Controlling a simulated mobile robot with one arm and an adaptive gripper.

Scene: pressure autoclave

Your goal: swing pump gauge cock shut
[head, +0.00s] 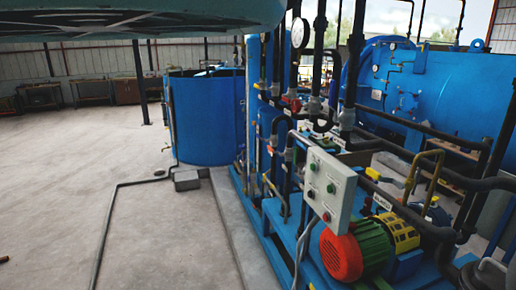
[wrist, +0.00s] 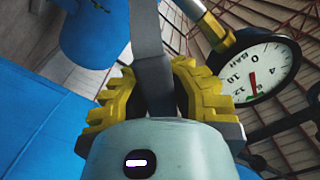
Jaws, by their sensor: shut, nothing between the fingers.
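A round white pressure gauge (wrist: 262,72) with a black rim and red needle shows at the right of the wrist view, its dial tilted. My gripper is not visible there.
A grey control box (head: 330,188) stands before a red and green motor (head: 357,249) on a blue skid. Dark pipes (head: 347,70) crowd the area behind. A blue tank (head: 205,115) stands further back. The concrete floor (head: 90,170) at left is mostly open.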

